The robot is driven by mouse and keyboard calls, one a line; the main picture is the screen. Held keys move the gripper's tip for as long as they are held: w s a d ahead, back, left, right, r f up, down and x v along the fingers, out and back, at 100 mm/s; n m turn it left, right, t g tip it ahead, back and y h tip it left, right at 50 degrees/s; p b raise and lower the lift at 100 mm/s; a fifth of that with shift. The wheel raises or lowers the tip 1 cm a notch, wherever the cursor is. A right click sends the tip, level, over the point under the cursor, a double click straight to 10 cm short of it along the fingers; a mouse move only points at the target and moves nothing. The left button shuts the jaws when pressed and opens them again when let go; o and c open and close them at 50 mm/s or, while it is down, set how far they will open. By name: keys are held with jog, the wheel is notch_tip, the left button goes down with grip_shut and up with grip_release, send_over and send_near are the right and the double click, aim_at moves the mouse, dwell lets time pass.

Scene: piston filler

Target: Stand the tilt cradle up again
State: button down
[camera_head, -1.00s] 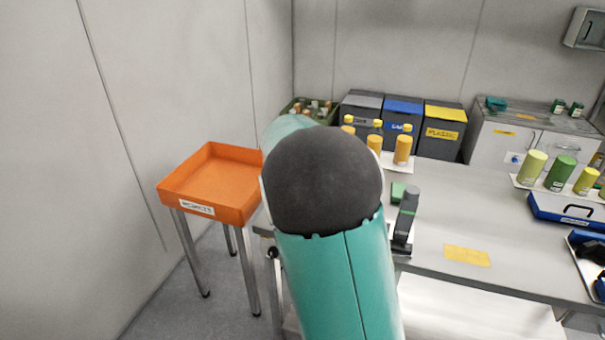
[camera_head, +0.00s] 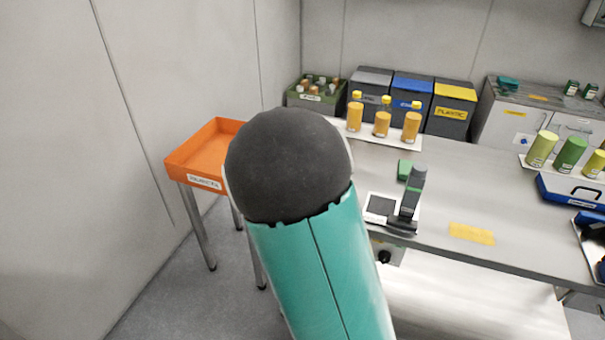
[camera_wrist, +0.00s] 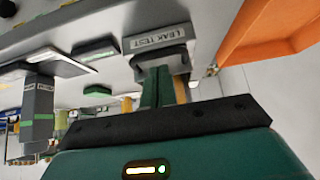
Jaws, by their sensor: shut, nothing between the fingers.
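I cannot surely pick out the tilt cradle. In the wrist view a grey part with a "LEAK TEST" label (camera_wrist: 159,38) sits at the edge of the bench top, just beyond my gripper (camera_wrist: 162,68). My fingers look shut with nothing held. I cannot tell whether they touch the labelled part. In the head view my own arm hides my gripper and this spot. A grey post device with a green band (camera_head: 412,196) stands upright on the bench, beside a dark square plate (camera_head: 381,206). It also shows in the wrist view (camera_wrist: 39,112).
An orange tray (camera_head: 205,158) on legs stands left of the bench (camera_head: 470,190). Orange bottles (camera_head: 382,122) stand on a white mat at the back. A green block (camera_head: 404,169), a yellow note (camera_head: 471,233) and a blue case (camera_head: 572,193) lie on the bench. Bins (camera_head: 412,96) stand behind.

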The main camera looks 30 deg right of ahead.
jog(key=shift+s+a+f, duration=0.2)
jog(key=shift+f, duration=0.35)
jog(key=shift+s+a+f, duration=0.15)
jog(key=shift+s+f, duration=0.05)
jog(key=shift+f, duration=0.3)
jog(key=shift+s+a+f, duration=0.2)
jog(key=shift+f, duration=0.35)
notch_tip(320, 180, up, 4)
jog(key=w+d, duration=0.1)
jog(key=w, duration=0.1)
jog(key=shift+s+a, duration=3.6)
jog(key=shift+a, duration=0.15)
jog(key=s+a+r+n+y, duration=0.2)
jog(key=s+a+r+n, duration=0.1)
jog(key=s, duration=0.4)
jog(key=s+a+r+n+y, duration=0.2)
jog(key=s+a+r+n, duration=0.1)
jog(key=s+r, duration=0.3)
jog(key=s+a+r+n+y, duration=0.1)
jog(key=s+a+r+n, duration=0.2)
jog(key=s, duration=0.7)
notch_tip(320, 180, up, 2)
jog(key=shift+s+a+r+n+y, duration=0.15)
jog(key=shift+a+n+y, duration=0.2)
jog(key=shift+a, duration=0.45)
